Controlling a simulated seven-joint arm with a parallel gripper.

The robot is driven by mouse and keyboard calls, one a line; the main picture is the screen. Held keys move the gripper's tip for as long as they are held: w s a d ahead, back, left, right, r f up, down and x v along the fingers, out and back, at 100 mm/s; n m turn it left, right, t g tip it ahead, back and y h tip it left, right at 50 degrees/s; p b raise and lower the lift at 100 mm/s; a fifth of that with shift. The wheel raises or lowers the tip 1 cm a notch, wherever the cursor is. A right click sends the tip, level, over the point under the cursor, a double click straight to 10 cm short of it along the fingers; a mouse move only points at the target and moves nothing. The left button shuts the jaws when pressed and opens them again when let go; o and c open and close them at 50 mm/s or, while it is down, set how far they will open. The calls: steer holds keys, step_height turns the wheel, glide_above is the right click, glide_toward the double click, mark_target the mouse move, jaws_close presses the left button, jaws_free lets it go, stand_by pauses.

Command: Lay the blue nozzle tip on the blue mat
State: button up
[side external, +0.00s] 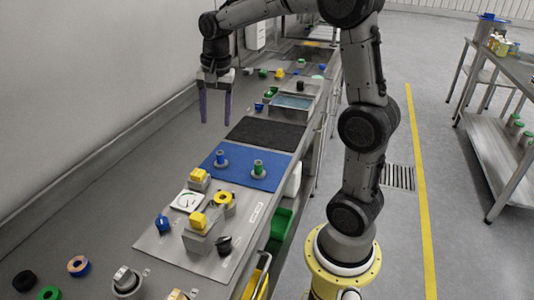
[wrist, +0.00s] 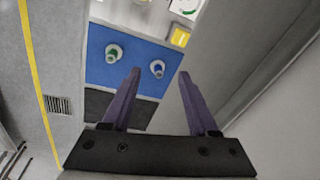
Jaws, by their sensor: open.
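The blue nozzle tip (side external: 221,158) stands upright with a grey collar at its base on the blue mat (side external: 232,178), towards the mat's left side. In the wrist view the blue nozzle tip (wrist: 157,68) shows beyond and between my fingertips, apart from them. The blue mat (wrist: 130,78) also shows there. A green tip (side external: 258,168) with a grey collar stands beside it on the mat; it also shows in the wrist view (wrist: 114,52). My gripper (side external: 215,119) is open and empty, its fingers pointing down, high up at the left. It also shows in the wrist view (wrist: 160,75).
A black mat (side external: 265,132) lies behind the blue one, with a grey tray (side external: 292,103) beyond. In front are yellow-topped blocks (side external: 199,222), a white dial (side external: 187,201) and a blue knob-like part (side external: 162,223). A wall runs along the left. Bare mat lies around both tips.

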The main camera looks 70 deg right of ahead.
steer(key=s+a+n+t, duration=0.2)
steer(key=s+a+n, duration=0.4)
steer(key=s, duration=0.4)
steer(key=s+a+n+t, duration=0.2)
steer(key=s+a+n, duration=0.4)
steer(key=s+n, duration=0.2)
steer(key=shift+s+a+n+y, duration=0.3)
steer(key=shift+s+n, duration=0.1)
steer(key=shift+s, duration=0.65)
